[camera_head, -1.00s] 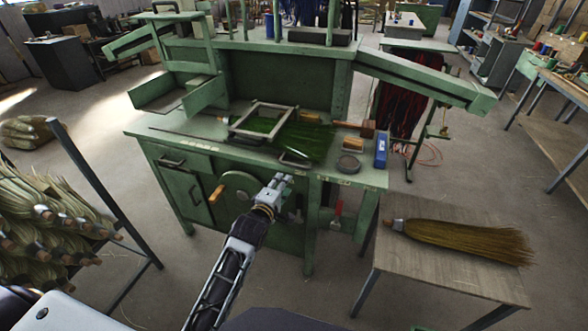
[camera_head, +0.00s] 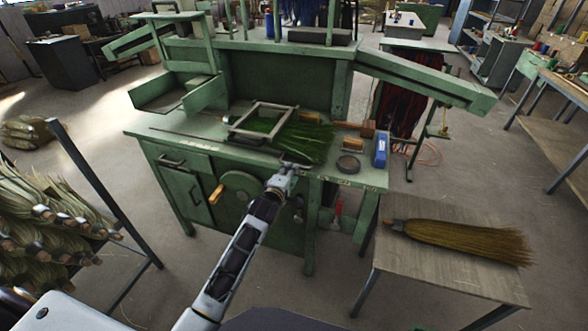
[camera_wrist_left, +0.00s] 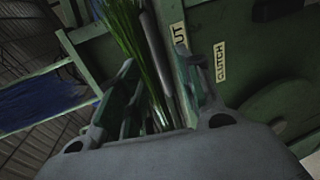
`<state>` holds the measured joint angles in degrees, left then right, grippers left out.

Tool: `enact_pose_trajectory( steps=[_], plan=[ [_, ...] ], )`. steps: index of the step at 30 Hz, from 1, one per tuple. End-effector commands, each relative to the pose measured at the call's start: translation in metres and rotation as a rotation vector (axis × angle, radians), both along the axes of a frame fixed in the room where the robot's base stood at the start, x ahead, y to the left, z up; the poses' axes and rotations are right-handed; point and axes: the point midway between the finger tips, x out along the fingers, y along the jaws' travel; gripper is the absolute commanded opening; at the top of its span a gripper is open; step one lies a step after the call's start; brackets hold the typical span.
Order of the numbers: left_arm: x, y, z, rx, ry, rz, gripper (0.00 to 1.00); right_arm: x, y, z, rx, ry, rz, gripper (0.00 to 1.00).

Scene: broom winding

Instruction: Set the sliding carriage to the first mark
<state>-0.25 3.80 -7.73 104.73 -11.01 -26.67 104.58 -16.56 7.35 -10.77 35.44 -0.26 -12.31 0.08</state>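A pale rectangular frame (camera_head: 264,121), which looks like the sliding carriage, lies on the green bench top over green bristles (camera_head: 302,141). I cannot make out the first mark. Small pale labels (camera_head: 340,182) run along the bench's front edge, too small to read in the head view. My left gripper (camera_head: 289,166) is at that edge, just in front of the bristles. In the left wrist view its fingers (camera_wrist_left: 157,85) stand apart, with bristles (camera_wrist_left: 124,28) and a dark bar (camera_wrist_left: 157,60) showing beyond and between them. Contact is unclear. My right gripper is not in view.
A handwheel (camera_head: 240,190) with an orange handle is on the bench front. A dark round tin (camera_head: 348,164), a brush and a blue box (camera_head: 381,150) sit at the bench's right end. A finished broom (camera_head: 460,239) lies on a side table. A "CLUTCH" label (camera_wrist_left: 220,62) shows close by.

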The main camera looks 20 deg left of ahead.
Motion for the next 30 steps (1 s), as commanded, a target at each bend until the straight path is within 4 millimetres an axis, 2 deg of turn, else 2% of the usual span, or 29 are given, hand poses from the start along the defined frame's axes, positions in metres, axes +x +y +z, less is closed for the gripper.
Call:
enact_pose_trajectory(
  steps=[8,15,22,30],
  plan=[
    [0.023,-0.001,-0.004,0.0,-0.001,0.0,0.35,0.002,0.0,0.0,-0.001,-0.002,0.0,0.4],
    [0.039,-0.001,-0.008,0.0,0.0,0.0,0.35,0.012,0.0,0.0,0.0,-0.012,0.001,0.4],
    [0.045,-0.001,-0.009,0.0,0.0,0.0,0.35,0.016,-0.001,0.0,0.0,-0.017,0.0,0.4],
    [0.045,-0.001,-0.009,0.0,0.0,0.0,0.35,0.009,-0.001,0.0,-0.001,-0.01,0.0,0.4]
  ],
)
